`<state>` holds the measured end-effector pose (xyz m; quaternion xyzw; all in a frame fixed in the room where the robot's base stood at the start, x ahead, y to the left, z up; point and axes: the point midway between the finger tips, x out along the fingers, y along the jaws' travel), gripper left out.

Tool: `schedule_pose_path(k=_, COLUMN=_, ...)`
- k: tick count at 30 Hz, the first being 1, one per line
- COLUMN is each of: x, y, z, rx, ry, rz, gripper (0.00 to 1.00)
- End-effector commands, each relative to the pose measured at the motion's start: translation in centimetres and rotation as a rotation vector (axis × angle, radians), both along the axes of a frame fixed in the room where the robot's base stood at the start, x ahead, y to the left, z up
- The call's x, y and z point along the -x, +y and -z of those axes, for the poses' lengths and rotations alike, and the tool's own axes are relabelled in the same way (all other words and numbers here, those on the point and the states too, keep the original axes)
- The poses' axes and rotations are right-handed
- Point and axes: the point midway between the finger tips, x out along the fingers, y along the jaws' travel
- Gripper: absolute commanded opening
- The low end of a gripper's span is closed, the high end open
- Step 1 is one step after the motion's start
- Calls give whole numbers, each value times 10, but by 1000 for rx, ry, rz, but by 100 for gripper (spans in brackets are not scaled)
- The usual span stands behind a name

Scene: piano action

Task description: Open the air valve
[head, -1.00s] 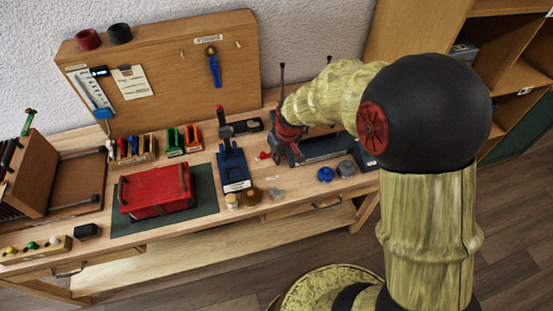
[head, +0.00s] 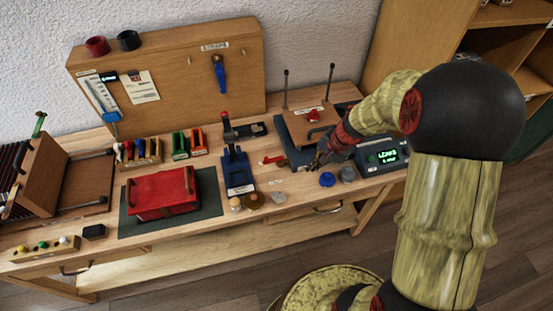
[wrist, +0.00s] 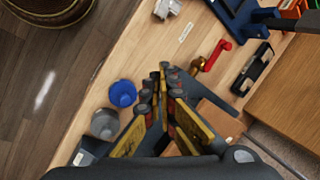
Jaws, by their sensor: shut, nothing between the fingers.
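The air valve shows in the wrist view as a red lever handle (wrist: 217,53) on a brass body (wrist: 197,66), at the upper right of my fingertips. In the head view the red handle (head: 273,159) lies low on the bench, beside the blue-based stand. My gripper (head: 318,163) is to the right of the valve in the head view, near the front of that stand. In the wrist view its fingertips (wrist: 161,78) are together, with nothing between them, and apart from the handle.
The stand with two posts (head: 285,86) and a box with a green display (head: 384,158) are close to my arm. A blue round part (head: 327,179) and a grey one (head: 347,174) sit near the front edge. A blue press (head: 238,172) stands left of the valve.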

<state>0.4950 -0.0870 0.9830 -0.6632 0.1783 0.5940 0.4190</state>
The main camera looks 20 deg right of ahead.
Motion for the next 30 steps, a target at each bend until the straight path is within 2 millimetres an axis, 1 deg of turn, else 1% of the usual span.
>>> schedule_pose_path(k=1, x=0, y=-2, z=1, rx=-77, ry=30, rz=163, gripper=0)
schedule_pose_path(k=2, x=-1, y=-1, z=1, rx=-126, ry=50, rz=261, gripper=0)
schedule_pose_path(k=3, x=-4, y=1, z=1, rx=-194, ry=79, rz=397, gripper=0)
schedule_pose_path(k=5, x=-10, y=6, z=0, rx=-296, ry=123, rz=589, gripper=0)
schedule_pose_path(k=6, x=-15, y=11, z=-1, rx=-361, ry=155, rz=706, gripper=0)
schedule_pose_path(k=9, x=-27, y=22, z=-8, rx=-498, ry=227, rz=942, gripper=0)
schedule_pose_path(k=12, x=-35, y=27, z=-15, rx=-589, ry=286, rz=1104, gripper=0)
schedule_pose_path(k=15, x=-37, y=29, z=-17, rx=-629, ry=328, rz=1192, gripper=0)
schedule_pose_path(k=20, x=-38, y=32, z=-12, rx=-642, ry=353, rz=1235, gripper=0)
schedule_pose_path(k=25, x=-46, y=42, z=5, rx=-640, ry=354, rz=1232, gripper=0)
schedule_pose_path(k=30, x=-59, y=58, z=33, rx=-639, ry=354, rz=1231, gripper=0)
